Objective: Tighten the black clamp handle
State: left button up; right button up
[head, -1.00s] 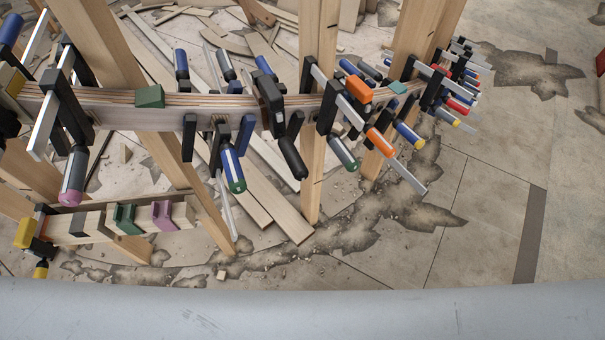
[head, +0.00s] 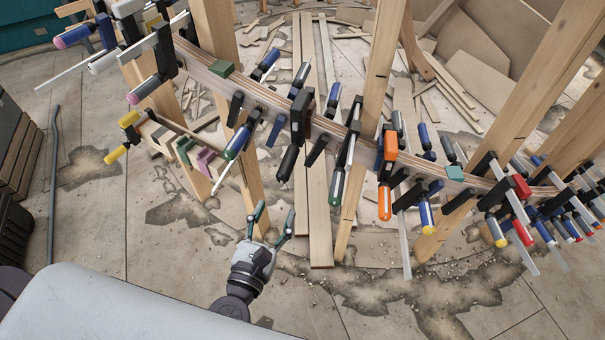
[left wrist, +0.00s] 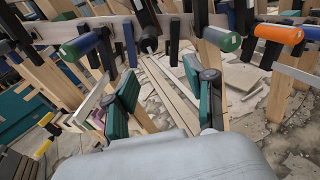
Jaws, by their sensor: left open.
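The black clamp (head: 301,115) sits on the curved laminated wooden stringer (head: 265,97) near the middle of the head view. Its black handle (head: 288,163) hangs down at a slant below the stringer. My left gripper (head: 273,216) is open and empty, below and in front of this handle and apart from it. In the left wrist view, the open fingers (left wrist: 161,74) with green pads frame a dark handle end (left wrist: 148,43) farther ahead, which looks like the black clamp's. My right gripper is not in view.
Clamps crowd both sides: a blue and green handle (head: 237,142) to the left, a green-tipped handle (head: 336,186) and an orange clamp (head: 385,200) to the right. Wooden posts (head: 380,70) stand along the stringer. The floor in front is open, with scattered debris.

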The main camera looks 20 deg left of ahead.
pick_arm(q)
jog(key=r+n, duration=0.1)
jog(key=r, duration=0.1)
jog(key=p, duration=0.3)
send_near(289, 161)
jog(key=shift+w+a+f, duration=0.1)
jog(key=shift+w+f, duration=0.2)
jog(key=shift+w, duration=0.3)
jog(key=shift+w+a+f, duration=0.15)
jog(key=shift+w+f, duration=0.15)
jog(key=shift+w, duration=0.35)
jog(key=w+p, duration=0.1)
jog(key=w, duration=0.6)
jog(key=shift+w+d+f+p, duration=0.2)
jog(key=shift+w+f+p, duration=0.05)
jog(key=shift+w+p, duration=0.1)
jog(key=shift+w, duration=0.55)
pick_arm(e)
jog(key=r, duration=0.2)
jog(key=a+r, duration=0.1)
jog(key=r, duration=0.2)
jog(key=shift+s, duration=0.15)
pick_arm(q)
grip_shut()
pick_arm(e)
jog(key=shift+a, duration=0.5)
